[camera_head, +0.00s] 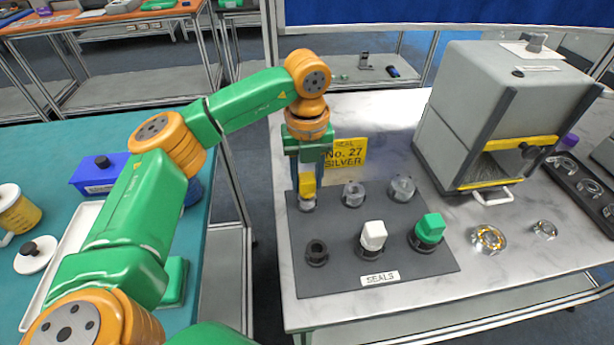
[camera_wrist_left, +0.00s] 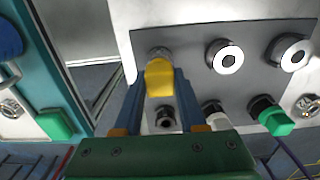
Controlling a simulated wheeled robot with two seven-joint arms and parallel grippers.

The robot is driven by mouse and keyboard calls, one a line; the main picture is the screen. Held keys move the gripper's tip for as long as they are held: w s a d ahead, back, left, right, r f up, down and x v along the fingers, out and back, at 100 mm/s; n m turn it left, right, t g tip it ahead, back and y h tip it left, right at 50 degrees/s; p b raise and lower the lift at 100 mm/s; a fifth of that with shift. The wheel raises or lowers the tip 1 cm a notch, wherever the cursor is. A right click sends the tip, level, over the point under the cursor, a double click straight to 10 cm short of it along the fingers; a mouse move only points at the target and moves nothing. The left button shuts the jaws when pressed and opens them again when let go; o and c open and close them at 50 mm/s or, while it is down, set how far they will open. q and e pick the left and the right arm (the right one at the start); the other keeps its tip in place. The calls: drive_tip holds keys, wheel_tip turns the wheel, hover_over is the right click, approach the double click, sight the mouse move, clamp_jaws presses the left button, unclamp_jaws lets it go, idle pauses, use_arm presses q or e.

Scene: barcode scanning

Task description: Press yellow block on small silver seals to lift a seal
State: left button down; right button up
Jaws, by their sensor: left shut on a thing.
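My left gripper (camera_head: 307,187) points down and is shut on the yellow block (camera_head: 308,180), which also shows in the left wrist view (camera_wrist_left: 160,78). The block's lower end is over the leftmost silver seal (camera_head: 307,205) in the back row of the dark grey seals mat (camera_head: 336,278); they appear to meet, but contact is not clear. A second seal (camera_head: 353,193) and a third seal (camera_head: 402,188) sit to its right. In the left wrist view the leftmost seal (camera_wrist_left: 158,52) is partly hidden behind the block. My right gripper is not in view.
In the mat's front row are an empty black holder (camera_head: 317,252), a white block (camera_head: 373,235) and a green block (camera_head: 430,228). A yellow card (camera_head: 346,153) reading "No. 27 SILVER" stands behind. A grey machine (camera_head: 490,110) is at the right.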

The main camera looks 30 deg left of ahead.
use_arm(q)
drive_tip(key=shift+f+b, duration=0.45)
drive_tip(key=shift+f, duration=0.2)
idle(0.3)
drive_tip(key=shift+s+f, duration=0.15)
idle(1.1)
wheel_tip(320, 180, up, 3)
drive_tip(key=shift+f+p, duration=0.15)
drive_tip(key=shift+p, duration=1)
wheel_tip(320, 180, up, 5)
drive_tip(key=p, duration=0.4)
drive_tip(key=shift+f, duration=0.15)
